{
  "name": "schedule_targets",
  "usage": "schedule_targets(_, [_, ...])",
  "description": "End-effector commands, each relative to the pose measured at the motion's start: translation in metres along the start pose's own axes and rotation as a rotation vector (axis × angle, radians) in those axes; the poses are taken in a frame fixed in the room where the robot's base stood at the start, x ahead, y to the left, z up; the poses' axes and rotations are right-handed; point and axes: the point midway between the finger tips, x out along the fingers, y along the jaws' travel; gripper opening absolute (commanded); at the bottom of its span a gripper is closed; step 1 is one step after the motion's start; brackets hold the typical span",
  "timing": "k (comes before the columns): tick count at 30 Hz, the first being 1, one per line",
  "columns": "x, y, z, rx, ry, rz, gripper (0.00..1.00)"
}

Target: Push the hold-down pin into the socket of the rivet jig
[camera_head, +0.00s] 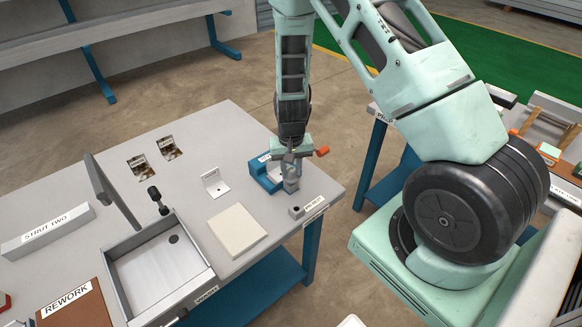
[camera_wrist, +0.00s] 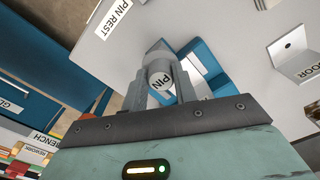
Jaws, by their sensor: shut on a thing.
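My gripper (camera_head: 290,170) points down at the right end of the grey table. The pin's lower end and the socket are hidden by my fingers, so I cannot tell whether the pin is in the socket. An orange knob (camera_head: 322,151) shows right of my gripper; what it joins is unclear.
The small pin rest (camera_head: 297,211) stands near the table's front right corner, by its label. A white angle bracket (camera_head: 214,183) and a cream plate (camera_head: 237,231) lie to the left. An open metal tray (camera_head: 207,278) is farther left. A gap separates a second table (camera_head: 385,118).

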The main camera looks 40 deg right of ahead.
Motion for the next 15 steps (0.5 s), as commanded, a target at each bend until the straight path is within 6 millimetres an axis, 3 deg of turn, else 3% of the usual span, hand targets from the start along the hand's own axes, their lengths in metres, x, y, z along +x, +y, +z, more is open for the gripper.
schedule_targets(15, [0.013,0.000,0.000,0.000,0.000,0.000,0.01])
